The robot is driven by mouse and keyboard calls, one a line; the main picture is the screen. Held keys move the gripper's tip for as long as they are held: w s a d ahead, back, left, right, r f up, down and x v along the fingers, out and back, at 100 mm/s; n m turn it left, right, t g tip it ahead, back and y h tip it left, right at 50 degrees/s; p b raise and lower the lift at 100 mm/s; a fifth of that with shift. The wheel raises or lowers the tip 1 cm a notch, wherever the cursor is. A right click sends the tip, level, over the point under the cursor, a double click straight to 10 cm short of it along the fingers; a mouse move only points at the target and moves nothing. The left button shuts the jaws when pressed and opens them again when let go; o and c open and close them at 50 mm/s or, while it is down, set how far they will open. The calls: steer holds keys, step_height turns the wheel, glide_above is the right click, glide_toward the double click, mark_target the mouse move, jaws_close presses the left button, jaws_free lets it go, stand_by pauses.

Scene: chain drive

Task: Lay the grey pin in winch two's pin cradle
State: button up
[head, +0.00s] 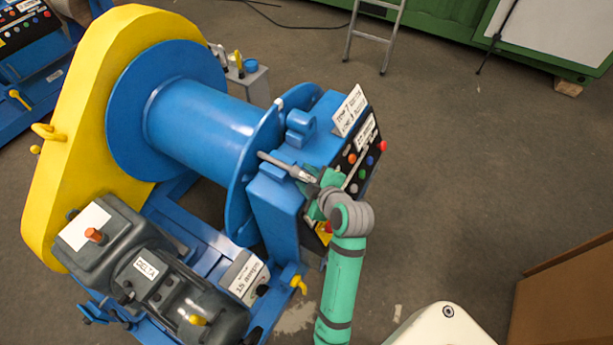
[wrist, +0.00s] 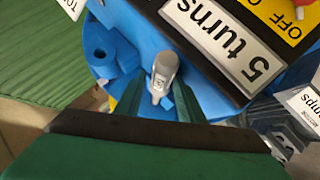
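The grey pin (head: 284,165) is a slim rod with a thicker end, held by my gripper (head: 313,184) and sticking out to the left. In the wrist view the pin (wrist: 163,74) stands between the two green fingers (wrist: 160,100), which appear closed on it. Beneath it is the blue side frame of a winch (head: 277,200). A blue notched block (head: 300,127) stands on that frame, just above the gripper in the picture. I cannot tell whether it is the pin cradle, or whether the pin touches the frame. No winch number is readable.
A control panel (head: 358,160) with coloured buttons and a white sign (head: 350,109) stand close to my gripper. A blue drum (head: 200,125) and yellow guard (head: 75,140) lie left. A grey stand (head: 247,85) is behind.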

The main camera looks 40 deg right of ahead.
steer(key=shift+a+f, duration=0.15)
steer(key=shift+f, duration=0.2)
steer(key=shift+s, duration=0.1)
steer(key=shift+s+r, duration=0.1)
steer(key=shift+s, duration=0.05)
steer(key=v, duration=1)
steer(key=shift+r, duration=0.4)
steer(key=shift+s, duration=0.15)
